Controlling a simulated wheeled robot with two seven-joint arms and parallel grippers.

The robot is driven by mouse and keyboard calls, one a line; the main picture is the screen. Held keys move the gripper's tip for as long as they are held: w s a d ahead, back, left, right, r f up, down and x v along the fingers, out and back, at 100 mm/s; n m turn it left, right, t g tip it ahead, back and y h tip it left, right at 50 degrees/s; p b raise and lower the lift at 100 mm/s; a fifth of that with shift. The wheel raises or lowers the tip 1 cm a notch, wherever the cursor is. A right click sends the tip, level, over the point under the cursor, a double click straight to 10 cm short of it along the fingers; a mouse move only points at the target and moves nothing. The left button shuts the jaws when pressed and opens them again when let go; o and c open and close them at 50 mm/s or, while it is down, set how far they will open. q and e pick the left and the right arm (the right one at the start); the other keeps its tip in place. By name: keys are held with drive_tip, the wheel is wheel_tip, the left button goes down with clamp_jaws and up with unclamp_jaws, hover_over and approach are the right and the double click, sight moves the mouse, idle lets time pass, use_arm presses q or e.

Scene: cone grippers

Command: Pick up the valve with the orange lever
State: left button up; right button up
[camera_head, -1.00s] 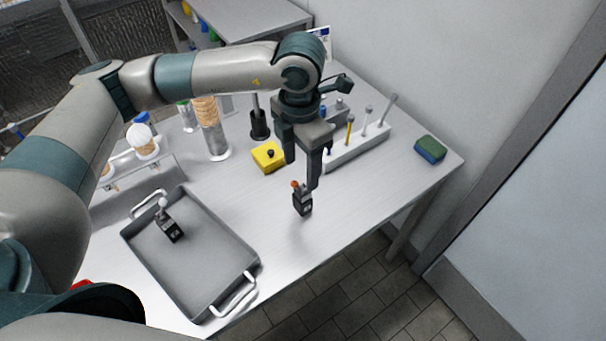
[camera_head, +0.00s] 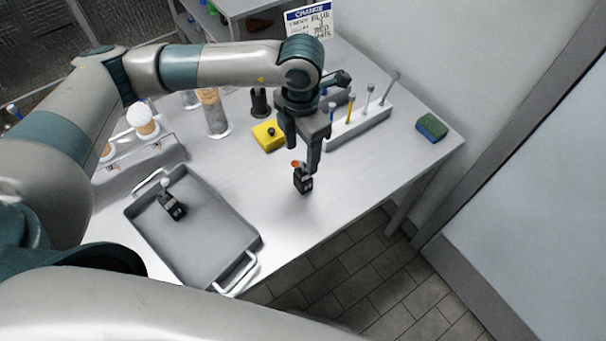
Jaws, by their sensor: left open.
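The valve with the orange lever (camera_head: 303,183) is a small black block standing on the table, with its orange tip up. My left gripper (camera_head: 302,160) points down over it, open, with its fingers near the valve's top. I cannot tell whether a finger touches it. Another black valve with a white-tipped lever (camera_head: 173,207) lies in the grey tray (camera_head: 212,262) at the left. My right gripper is not in view.
A yellow block with a black knob (camera_head: 268,136) sits behind the valve. A white rack with several upright tools (camera_head: 358,128) stands at the back right. A blue and green sponge (camera_head: 432,127) lies near the right corner. Cones stand in a holder (camera_head: 140,165) at the left. The table's front edge is close to the valve.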

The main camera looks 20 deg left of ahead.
sight(302, 167)
use_arm(q)
wheel_tip(302, 167, down, 7)
drive_tip(key=shift+r+p, duration=0.15)
drive_tip(key=shift+p, duration=1.05)
drive_tip(key=shift+f, duration=0.4)
drive_tip(key=shift+w+f+p, duration=0.2)
drive_tip(key=shift+f+p, duration=0.55)
drive_tip(key=shift+p, duration=0.2)
wheel_tip(302, 167, down, 3)
drive_tip(key=shift+w+d+p, duration=0.1)
drive_tip(key=shift+w+p, duration=0.05)
drive_tip(key=shift+p, duration=0.6)
drive_tip(key=shift+f, duration=0.4)
